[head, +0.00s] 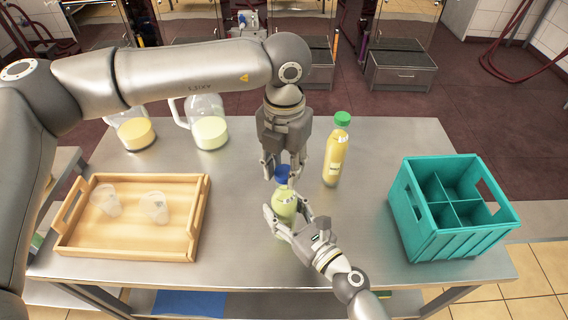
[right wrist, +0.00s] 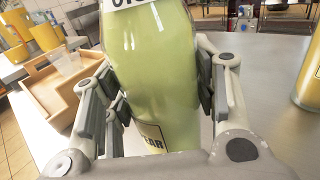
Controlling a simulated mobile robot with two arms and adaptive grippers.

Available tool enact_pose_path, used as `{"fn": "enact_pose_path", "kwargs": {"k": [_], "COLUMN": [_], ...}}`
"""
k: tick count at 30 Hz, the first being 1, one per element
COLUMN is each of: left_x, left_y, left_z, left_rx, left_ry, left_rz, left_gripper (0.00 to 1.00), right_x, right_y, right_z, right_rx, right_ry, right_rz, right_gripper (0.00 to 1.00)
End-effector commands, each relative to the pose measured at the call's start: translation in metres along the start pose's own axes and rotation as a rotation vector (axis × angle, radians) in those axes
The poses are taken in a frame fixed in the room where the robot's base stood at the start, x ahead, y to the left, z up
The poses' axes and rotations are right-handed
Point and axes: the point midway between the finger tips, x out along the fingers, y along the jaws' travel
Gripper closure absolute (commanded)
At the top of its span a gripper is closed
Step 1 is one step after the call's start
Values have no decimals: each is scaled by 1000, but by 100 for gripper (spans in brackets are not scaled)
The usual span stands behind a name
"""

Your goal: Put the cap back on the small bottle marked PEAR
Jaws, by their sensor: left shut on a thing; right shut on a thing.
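The small PEAR bottle (head: 284,207) holds pale green liquid and stands upright at the middle of the metal table. My right gripper (head: 287,222) is shut around its body; in the right wrist view the bottle (right wrist: 152,75) fills the space between the fingers, with part of its label readable as "EAR". A blue cap (head: 282,174) is at the bottle's top. My left gripper (head: 283,168) points down from above, shut on the blue cap. I cannot tell whether the cap is seated on the neck or just above it.
A yellow bottle with a green cap (head: 337,155) stands just right of my left gripper. A teal divided crate (head: 440,240) is at the right. A wooden tray (head: 130,244) with two clear cups is at the left. Two jugs (head: 209,125) stand behind it.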

Motion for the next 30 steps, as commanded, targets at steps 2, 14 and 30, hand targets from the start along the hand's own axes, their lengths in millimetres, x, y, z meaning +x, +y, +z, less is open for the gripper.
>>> {"fn": "enact_pose_path", "kwargs": {"k": [2, 14, 30], "left_x": [2, 9, 9], "left_y": [0, 0, 0], "left_z": [0, 0, 0], "left_rx": [0, 1, 648], "left_ry": [1, -1, -2], "left_rz": [0, 0, 1], "left_gripper": [74, 74, 74], "right_x": [0, 0, 0], "right_y": [0, 0, 0], "right_z": [0, 0, -1], "right_rx": [0, 0, 0], "right_ry": [1, 1, 1], "right_rz": [-1, -1, -1], "right_gripper": [90, 100, 100]}}
